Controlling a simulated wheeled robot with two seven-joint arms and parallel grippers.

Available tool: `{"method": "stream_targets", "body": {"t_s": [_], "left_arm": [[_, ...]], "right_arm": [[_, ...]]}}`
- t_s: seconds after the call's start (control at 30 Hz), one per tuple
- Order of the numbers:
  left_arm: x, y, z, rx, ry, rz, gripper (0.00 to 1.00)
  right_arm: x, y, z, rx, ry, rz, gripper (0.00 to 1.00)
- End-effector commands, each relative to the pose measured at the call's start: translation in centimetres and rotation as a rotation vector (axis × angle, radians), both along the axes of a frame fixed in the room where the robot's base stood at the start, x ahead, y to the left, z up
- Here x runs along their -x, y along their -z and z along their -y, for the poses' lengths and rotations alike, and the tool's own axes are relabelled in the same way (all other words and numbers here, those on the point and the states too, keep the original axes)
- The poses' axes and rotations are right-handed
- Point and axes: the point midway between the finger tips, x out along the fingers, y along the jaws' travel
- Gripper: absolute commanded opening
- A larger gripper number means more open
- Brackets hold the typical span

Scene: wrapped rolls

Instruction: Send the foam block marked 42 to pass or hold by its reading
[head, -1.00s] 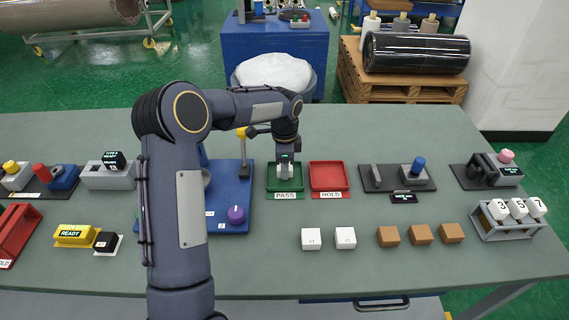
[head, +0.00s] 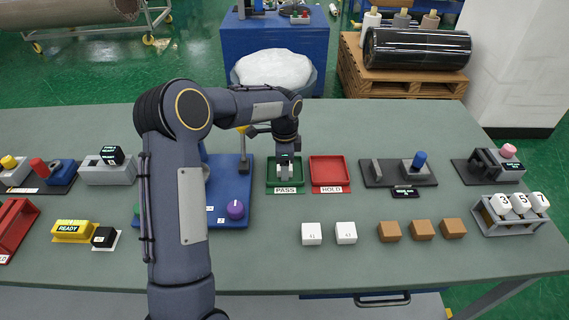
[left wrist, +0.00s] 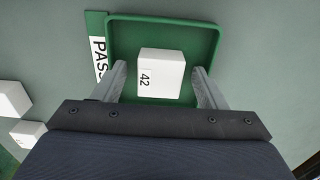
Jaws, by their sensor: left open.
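The white foam block marked 42 (left wrist: 162,72) lies inside the green PASS tray (left wrist: 210,40), seen in the left wrist view. My left gripper (left wrist: 160,88) is open, with one finger on each side of the block and gaps showing beside it. In the head view my left gripper (head: 285,174) is down at the PASS tray (head: 271,172) and largely hides the block. The red HOLD tray (head: 329,172) is empty, just right of it. A blue fixture (head: 232,215) with a purple knob is partly hidden behind my left arm. My right gripper is not in view.
Two white blocks (head: 329,233) and several brown blocks (head: 421,230) stand on the front of the table. A grey fixture with a blue knob (head: 419,160) is right of the trays.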

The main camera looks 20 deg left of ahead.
Motion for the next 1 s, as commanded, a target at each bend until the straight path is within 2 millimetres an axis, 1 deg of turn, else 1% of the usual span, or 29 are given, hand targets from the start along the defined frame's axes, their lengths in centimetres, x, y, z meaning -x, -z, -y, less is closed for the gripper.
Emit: {"method": "stream_targets", "body": {"t_s": [0.13,0.23,0.5,0.63,0.8,1.0], "left_arm": [[0.0,-0.1,0.0,0.000,0.000,0.001,0.66],[-0.1,-0.9,0.0,-0.001,-0.001,0.003,0.66],[-0.1,-5.3,0.0,0.000,0.000,0.004,0.66],[-0.1,-7.0,0.0,-0.001,0.000,0.002,0.66],[0.0,-7.8,0.0,0.000,0.001,0.000,0.66],[0.0,-7.8,0.0,0.000,0.000,0.000,0.66]], "right_arm": [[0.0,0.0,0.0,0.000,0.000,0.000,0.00],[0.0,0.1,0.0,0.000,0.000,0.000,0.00],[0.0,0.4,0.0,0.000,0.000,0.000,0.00],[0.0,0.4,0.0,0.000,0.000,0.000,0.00],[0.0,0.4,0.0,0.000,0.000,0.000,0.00],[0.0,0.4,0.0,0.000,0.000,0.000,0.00]]}}
